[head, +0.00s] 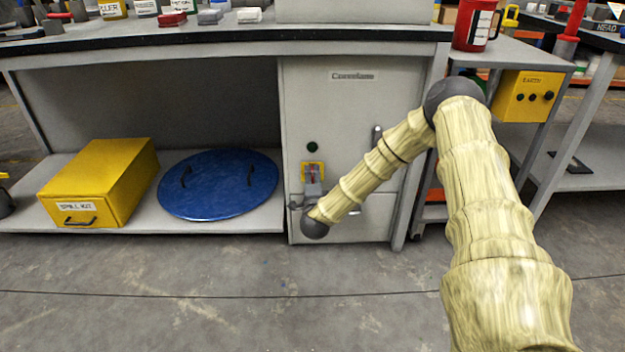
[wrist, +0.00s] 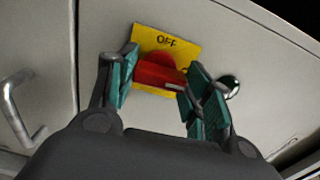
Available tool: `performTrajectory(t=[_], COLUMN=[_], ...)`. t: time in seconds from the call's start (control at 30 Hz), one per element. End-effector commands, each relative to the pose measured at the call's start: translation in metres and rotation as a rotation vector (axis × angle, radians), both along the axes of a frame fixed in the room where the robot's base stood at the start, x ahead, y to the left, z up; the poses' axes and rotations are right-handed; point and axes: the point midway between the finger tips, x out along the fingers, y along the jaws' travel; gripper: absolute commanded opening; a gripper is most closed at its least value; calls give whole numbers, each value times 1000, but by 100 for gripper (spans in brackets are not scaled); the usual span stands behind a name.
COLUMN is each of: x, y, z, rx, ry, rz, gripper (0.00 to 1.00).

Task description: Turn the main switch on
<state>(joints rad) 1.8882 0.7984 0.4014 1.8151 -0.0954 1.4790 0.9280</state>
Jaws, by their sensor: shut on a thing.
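The main switch is a red knob (wrist: 158,74) on a yellow plate (wrist: 176,40) marked "OFF", on the grey cabinet front. In the wrist view my gripper (wrist: 158,84) has its teal-padded fingers on either side of the knob, shut on it. The plate looks tilted in that view, and its lower part is hidden by the fingers. In the head view the yellow plate (head: 322,167) shows low on the cabinet (head: 350,110), with my gripper (head: 313,183) right in front of it.
A dark round button (head: 312,147) sits above the plate. A cabinet handle (head: 377,137) is to the right. On the shelf at left are a yellow spill kit box (head: 98,185) and a blue round lid (head: 218,186). A yellow earth box (head: 527,96) hangs at right. The floor in front is clear.

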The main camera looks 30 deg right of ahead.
Motion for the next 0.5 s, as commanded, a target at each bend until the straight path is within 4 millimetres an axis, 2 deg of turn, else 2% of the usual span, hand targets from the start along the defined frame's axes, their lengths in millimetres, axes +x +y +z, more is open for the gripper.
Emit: performTrajectory(t=[0.5], x=[-1], y=[0], z=[-2], rx=[44], ry=[-22], rz=[0], gripper=[26])
